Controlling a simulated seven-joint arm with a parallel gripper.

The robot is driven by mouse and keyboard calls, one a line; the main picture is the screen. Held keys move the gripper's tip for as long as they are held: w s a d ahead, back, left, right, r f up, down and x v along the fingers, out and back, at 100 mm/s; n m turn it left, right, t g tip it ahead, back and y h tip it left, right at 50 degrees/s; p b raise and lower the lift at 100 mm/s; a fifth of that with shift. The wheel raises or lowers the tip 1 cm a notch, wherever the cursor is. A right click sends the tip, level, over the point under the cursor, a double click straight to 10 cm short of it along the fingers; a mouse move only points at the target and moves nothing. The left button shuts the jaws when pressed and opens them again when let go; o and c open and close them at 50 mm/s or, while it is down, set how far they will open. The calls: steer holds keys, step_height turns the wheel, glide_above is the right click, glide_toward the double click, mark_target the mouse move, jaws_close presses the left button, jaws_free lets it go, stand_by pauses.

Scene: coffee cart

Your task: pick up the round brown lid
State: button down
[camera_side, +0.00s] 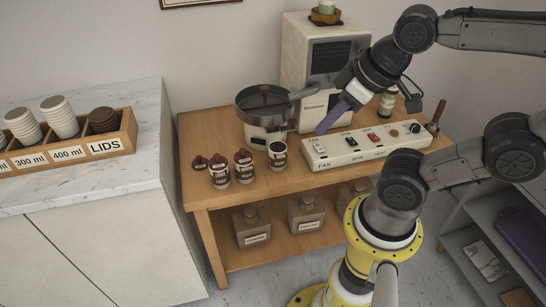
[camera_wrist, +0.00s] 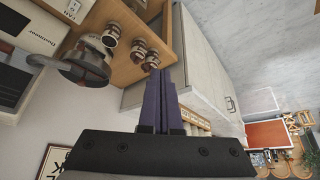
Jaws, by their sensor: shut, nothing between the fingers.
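A stack of round brown lids (camera_side: 103,119) sits in the LIDS compartment at the right end of a wooden box on the left counter. In the wrist view the fingers and palm partly cover that area, and I cannot make the lids out. My gripper (camera_side: 319,130) is above the wooden table, over the control panel's left end, with its purple fingers pointing down to the left. It is shut and empty, far to the right of the lids. In the wrist view the fingers (camera_wrist: 160,74) are together.
The wooden box (camera_side: 68,154) also holds paper cup stacks. On the wooden table (camera_side: 290,182) stand small labelled jars (camera_side: 244,167), a round pan (camera_side: 262,103) on a machine, and the control panel (camera_side: 366,144). A gap separates the table from the white counter (camera_side: 95,195).

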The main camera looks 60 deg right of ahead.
steer(key=c, duration=1.6)
jaws_free()
jaws_free()
